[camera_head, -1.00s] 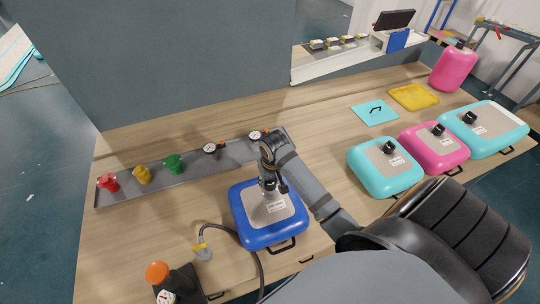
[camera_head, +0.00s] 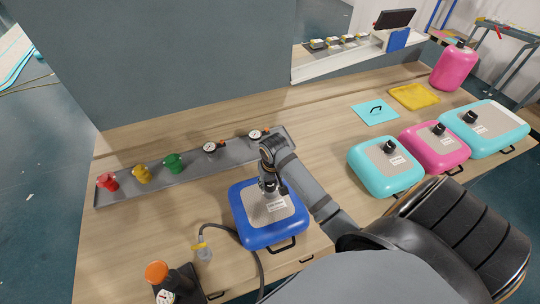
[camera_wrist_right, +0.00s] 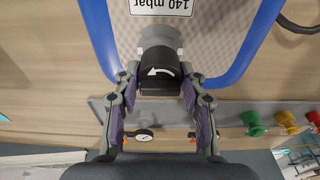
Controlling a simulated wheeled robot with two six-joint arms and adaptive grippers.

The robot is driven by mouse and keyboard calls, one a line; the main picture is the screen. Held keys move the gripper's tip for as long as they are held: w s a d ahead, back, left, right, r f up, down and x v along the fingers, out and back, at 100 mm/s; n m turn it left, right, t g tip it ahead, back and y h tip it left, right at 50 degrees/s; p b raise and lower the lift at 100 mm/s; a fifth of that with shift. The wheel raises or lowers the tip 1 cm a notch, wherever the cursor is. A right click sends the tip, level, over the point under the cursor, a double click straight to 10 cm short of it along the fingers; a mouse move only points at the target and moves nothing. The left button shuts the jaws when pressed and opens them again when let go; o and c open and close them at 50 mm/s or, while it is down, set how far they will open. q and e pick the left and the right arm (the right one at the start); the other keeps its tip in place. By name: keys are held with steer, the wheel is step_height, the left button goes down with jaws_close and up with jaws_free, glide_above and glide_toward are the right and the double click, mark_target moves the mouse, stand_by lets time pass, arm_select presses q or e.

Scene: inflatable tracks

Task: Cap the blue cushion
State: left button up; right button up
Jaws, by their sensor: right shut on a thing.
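The blue cushion (camera_head: 252,236) lies on the wooden table in front of me, with a grey top panel and a white label. In the right wrist view the cushion (camera_wrist_right: 240,50) shows its label reading 140 mbar. A black cap (camera_wrist_right: 160,77) with a white curved arrow sits at the grey valve (camera_wrist_right: 160,36) on the panel. My right gripper (camera_head: 268,188) is above the cushion; in its wrist view the gripper (camera_wrist_right: 160,88) has a finger on each side of the cap and is shut on it. The exact fit of cap and valve is hard to see. My left gripper is not in view.
A grey tray (camera_head: 193,172) behind holds red, yellow and green fittings and gauges. A hose nozzle (camera_head: 203,251) lies left of the cushion. Teal (camera_head: 384,186) and pink (camera_head: 442,163) cushions with black caps are at right.

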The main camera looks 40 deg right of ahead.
steer(key=shift+f+b, duration=0.35)
steer(key=shift+f, duration=0.95)
steer(key=shift+r+n+p, duration=0.2)
steer(key=shift+n+p, duration=0.3)
steer(key=shift+p, duration=0.05)
steer(key=shift+n, duration=0.8)
steer(key=shift+f+n+y, duration=0.15)
steer(key=shift+n+y, duration=0.15)
steer(key=shift+n, duration=1)
steer(key=n, duration=0.3)
steer(key=shift+n+y, duration=0.3)
steer(key=shift+y, duration=0.1)
steer(key=shift+n, duration=0.8)
